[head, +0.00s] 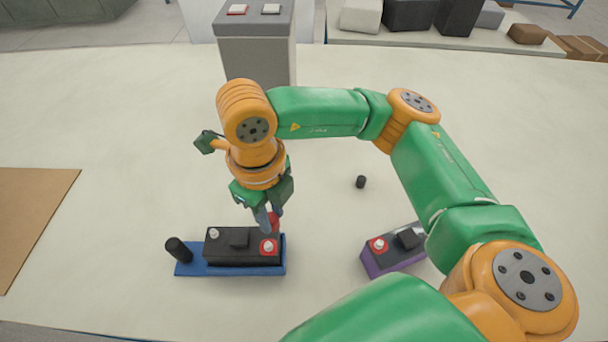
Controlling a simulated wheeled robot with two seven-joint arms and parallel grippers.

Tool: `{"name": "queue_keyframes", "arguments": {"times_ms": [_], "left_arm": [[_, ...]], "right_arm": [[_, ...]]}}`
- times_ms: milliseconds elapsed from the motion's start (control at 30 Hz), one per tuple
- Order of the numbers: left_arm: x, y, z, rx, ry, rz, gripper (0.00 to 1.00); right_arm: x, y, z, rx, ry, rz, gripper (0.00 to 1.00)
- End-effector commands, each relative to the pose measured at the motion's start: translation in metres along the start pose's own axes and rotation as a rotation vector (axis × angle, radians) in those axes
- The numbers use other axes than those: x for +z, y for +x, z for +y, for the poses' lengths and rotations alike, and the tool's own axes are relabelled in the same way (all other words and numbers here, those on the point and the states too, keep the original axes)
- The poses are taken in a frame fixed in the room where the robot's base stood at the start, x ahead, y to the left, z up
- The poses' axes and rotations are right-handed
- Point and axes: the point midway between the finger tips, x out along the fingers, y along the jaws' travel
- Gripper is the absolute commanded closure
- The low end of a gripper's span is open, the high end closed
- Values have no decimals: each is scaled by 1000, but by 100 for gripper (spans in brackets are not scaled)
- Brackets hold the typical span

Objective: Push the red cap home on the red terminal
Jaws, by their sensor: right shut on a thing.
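My right gripper (268,220) points down above the right end of a black battery (243,257) that sits on a blue tray (215,271). It is shut on the red cap (274,221), which is partly hidden by the fingers. The red terminal (268,246), a pale post on a red base, stands at the battery's right end, just below and in front of the cap. The cap appears apart from the post; the exact gap is hard to tell. My left gripper is not in view.
A black cap (178,249) stands tilted at the blue tray's left end. A second battery (390,250) with purple sides stands at right, partly behind my right arm. A small black cap (360,182) is on the table. A grey pedestal (256,58) stands behind.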

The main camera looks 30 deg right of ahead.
Motion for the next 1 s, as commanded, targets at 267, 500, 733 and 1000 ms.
{"name": "queue_keyframes", "arguments": {"times_ms": [267, 500, 733, 1000], "left_arm": [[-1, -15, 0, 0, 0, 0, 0], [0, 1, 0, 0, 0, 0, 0], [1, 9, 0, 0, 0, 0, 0], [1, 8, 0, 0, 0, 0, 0]], "right_arm": [[5, -1, 20, 12, 172, -6, 100], [6, 25, 20, 12, 171, -6, 100], [6, 40, 19, 11, 170, -7, 100], [6, 39, 19, 11, 170, -7, 100]]}}
